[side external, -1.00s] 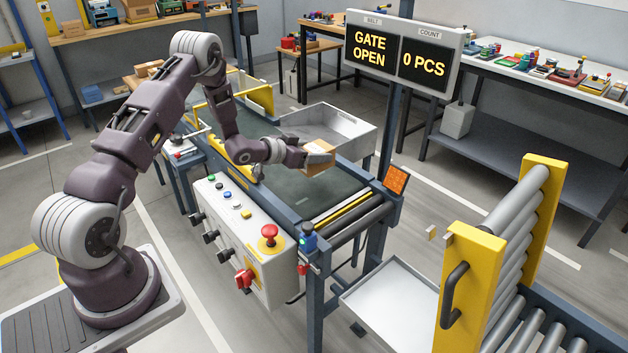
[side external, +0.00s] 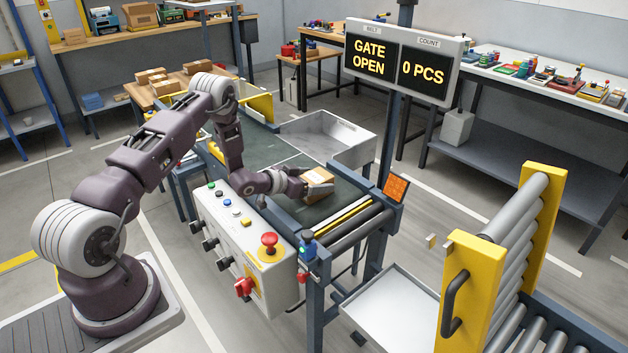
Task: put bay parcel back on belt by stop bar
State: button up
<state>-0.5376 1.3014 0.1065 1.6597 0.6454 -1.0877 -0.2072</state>
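The bay parcel, a small brown carton with a pale label (side external: 318,179), is at my gripper (side external: 303,184) over the near end of the dark green belt (side external: 285,212). My gripper points to the right and its fingers lie along the carton, which looks held between them. The carton is low, at or just above the belt surface; I cannot tell whether it touches. A yellow bar (side external: 343,219) crosses the belt's end beside the rollers. A yellow gate piece (side external: 261,105) stands at the belt's far end.
The control box (side external: 240,240) with a red button and knobs stands in front of the belt. A grey bin (side external: 335,140) sits behind it. A sign (side external: 403,62) reads GATE OPEN, 0 PCS. A raised roller gate (side external: 495,255) and white tray (side external: 390,305) are at right.

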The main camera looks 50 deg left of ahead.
jog(key=shift+s+r, duration=0.25)
jog(key=v, duration=1.1)
jog(key=shift+r, duration=0.1)
notch_tip(320, 180, up, 8)
jog(key=w+g+y, duration=0.1)
jog(key=w+g, duration=0.1)
jog(key=s+d+r+g+y, duration=0.1)
jog(key=s+d+r, duration=0.2)
jog(key=d+r, duration=0.3)
jog(key=s+d+r+g+y, duration=0.1)
jog(key=s+d+r, duration=0.25)
jog(key=r, duration=0.45)
jog(key=s+d+r+g+h, duration=0.1)
jog(key=s+d+r+g, duration=0.1)
jog(key=s+d, duration=0.5)
jog(key=s+d+r+g+h, duration=0.2)
jog(key=s+d, duration=0.4)
jog(key=s, duration=1.1)
jog(key=shift+s+d, duration=0.35)
